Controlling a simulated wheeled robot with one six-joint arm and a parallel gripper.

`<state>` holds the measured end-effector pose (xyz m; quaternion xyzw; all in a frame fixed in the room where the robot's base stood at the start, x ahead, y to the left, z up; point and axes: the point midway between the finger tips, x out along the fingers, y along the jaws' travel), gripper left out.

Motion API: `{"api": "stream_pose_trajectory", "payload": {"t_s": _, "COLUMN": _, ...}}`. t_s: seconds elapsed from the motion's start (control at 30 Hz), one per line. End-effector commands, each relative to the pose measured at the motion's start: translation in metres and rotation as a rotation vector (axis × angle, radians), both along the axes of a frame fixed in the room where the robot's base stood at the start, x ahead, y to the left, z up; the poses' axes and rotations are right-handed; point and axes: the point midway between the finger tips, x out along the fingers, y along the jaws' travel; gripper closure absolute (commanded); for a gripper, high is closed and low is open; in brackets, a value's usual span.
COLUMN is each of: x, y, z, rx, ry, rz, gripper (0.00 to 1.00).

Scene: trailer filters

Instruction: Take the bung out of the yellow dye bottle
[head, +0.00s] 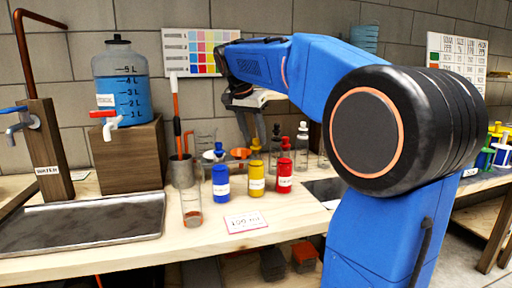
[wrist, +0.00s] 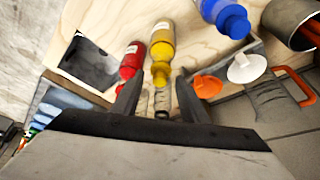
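The yellow dye bottle (head: 257,182) stands upright on the wooden bench between the blue and red bottles, with its yellow bung (head: 256,144) in its mouth. My gripper (head: 252,128) hangs from above with its fingers pointing down close by the bung. In the wrist view my gripper (wrist: 159,78) is open, its two dark fingers apart. The yellow bung (wrist: 160,73) shows between the fingertips, with a visible gap on each side, and the yellow bottle (wrist: 162,38) is beyond it. I cannot tell the exact height of the fingertips against the bung.
A blue bottle (head: 221,182) and a red bottle (head: 285,178) stand close on either side. Clear glassware (head: 301,146) and an orange funnel (head: 240,154) are behind. A measuring cylinder (head: 191,207) stands at left, a label card (head: 246,221) in front. A metal tray (head: 85,222) lies further left.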

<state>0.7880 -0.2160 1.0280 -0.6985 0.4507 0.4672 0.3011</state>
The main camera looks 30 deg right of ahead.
Motion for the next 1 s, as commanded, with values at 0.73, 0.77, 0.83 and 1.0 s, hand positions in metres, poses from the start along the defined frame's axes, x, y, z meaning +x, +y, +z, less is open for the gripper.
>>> {"api": "stream_pose_trajectory", "payload": {"t_s": 0.73, "x": 0.0029, "y": -0.0057, "z": -0.0144, "rx": 0.000, "ry": 0.000, "rz": 0.000, "gripper": 0.93}}
{"api": "stream_pose_trajectory", "payload": {"t_s": 0.77, "x": 0.0029, "y": -0.0057, "z": -0.0144, "rx": 0.000, "ry": 0.000, "rz": 0.000, "gripper": 0.93}}
{"api": "stream_pose_trajectory", "payload": {"t_s": 0.83, "x": 0.0029, "y": -0.0057, "z": -0.0144, "rx": 0.000, "ry": 0.000, "rz": 0.000, "gripper": 0.93}}
{"api": "stream_pose_trajectory", "payload": {"t_s": 1.0, "x": 0.0033, "y": -0.0058, "z": -0.0082, "rx": 0.000, "ry": -0.002, "rz": -0.001, "gripper": 0.93}}
